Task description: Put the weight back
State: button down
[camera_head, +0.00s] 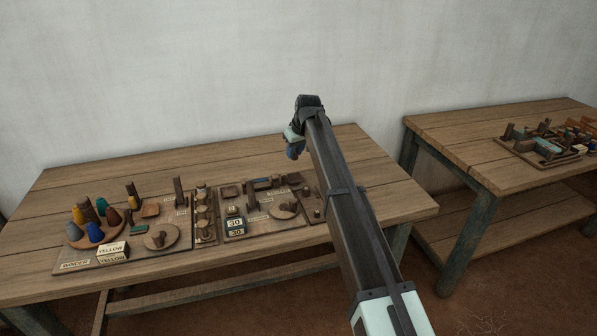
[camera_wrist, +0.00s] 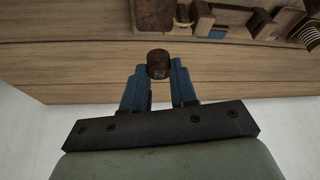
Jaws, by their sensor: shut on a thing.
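My gripper (camera_wrist: 159,82) is shut on a small dark brown weight (camera_wrist: 158,62), a short rounded block held between the blue fingertips in the wrist view. The weight is above the wooden table near its back edge. In the head view my gripper (camera_head: 294,149) hangs above the back right part of the table, and the weight cannot be made out there. A board with a row of small round brown pieces (camera_head: 202,212) lies on the table, left of my gripper. I cannot tell which spot on the boards belongs to the weight.
The left board carries several coloured cones (camera_head: 95,233) and a block marked YELLOW (camera_head: 113,252). The middle board holds tiles marked 30 (camera_head: 235,223) and a round disc (camera_head: 284,211). The table's back strip (camera_head: 230,157) is clear. A second table (camera_head: 455,125) stands at right.

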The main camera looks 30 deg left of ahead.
jog(key=s+d+m, duration=0.2)
jog(key=s+d, duration=0.6)
jog(key=d, duration=0.2)
jog(key=shift+d+f+m+t+h, duration=0.2)
jog(key=shift+f+m, duration=0.25)
jog(key=shift+f, duration=1.35)
jog(key=shift+f+m+t+h, duration=0.15)
jog(key=shift+f+m+t, duration=0.2)
jog(key=shift+f, duration=1.45)
jog(key=shift+d+f+m+t+h, duration=0.15)
jog(key=shift+f+m, duration=0.35)
jog(key=shift+f, duration=1.3)
jog(key=shift+f, duration=0.15)
jog(key=c, duration=0.9)
grip_release()
jog(key=v, duration=1.2)
